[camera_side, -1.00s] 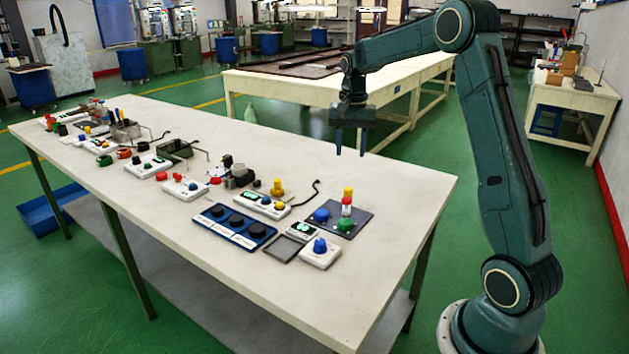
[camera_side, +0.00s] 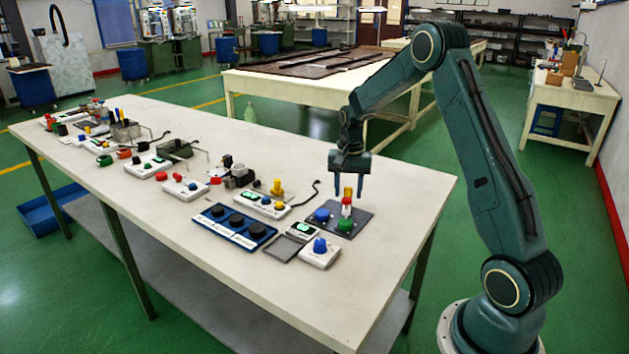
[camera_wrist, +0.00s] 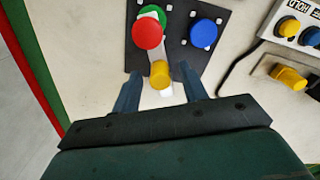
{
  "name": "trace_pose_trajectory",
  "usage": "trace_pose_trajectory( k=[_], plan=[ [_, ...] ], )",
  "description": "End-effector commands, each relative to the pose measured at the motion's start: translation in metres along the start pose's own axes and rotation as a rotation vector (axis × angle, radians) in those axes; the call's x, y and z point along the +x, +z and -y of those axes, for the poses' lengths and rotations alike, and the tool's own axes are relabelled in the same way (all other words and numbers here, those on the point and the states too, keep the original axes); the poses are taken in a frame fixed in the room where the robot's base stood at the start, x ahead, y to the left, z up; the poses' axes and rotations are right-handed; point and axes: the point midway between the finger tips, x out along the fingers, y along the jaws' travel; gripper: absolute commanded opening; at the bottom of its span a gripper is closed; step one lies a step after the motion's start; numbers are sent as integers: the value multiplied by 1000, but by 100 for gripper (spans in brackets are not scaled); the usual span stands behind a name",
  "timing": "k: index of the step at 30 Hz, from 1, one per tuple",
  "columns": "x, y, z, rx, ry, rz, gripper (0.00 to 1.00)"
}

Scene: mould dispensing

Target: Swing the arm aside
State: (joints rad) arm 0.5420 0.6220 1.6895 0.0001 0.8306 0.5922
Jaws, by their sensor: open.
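My gripper (camera_side: 361,194) is open and empty, its two fingers pointing down over the right part of the white table. In the side view the fingers are beside the top of a colored stack with a yellow cap (camera_side: 347,191), a red piece and a green knob (camera_side: 345,225) at its foot. The stack stands on a dark plate (camera_side: 366,217), with a blue knob (camera_side: 322,215) beside it. In the wrist view the yellow piece (camera_wrist: 160,74) shows between the fingertips (camera_wrist: 161,74). I cannot tell whether the fingers touch it.
The white table (camera_side: 402,190) carries a blue panel with black knobs (camera_side: 235,222), a small white box with a blue knob (camera_side: 320,254) and several other control boxes farther left. A curved black cable lies near the plate. The table's right end is bare.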

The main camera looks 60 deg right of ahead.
Motion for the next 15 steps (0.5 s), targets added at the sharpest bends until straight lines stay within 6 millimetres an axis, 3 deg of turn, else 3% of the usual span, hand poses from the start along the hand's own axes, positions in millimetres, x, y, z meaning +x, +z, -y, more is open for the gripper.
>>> trace_pose_trajectory(
  k=[11,15],
  plan=[
    [4,0,0,0,0,0,43],
    [4,0,0,0,0,0,16]
  ],
)
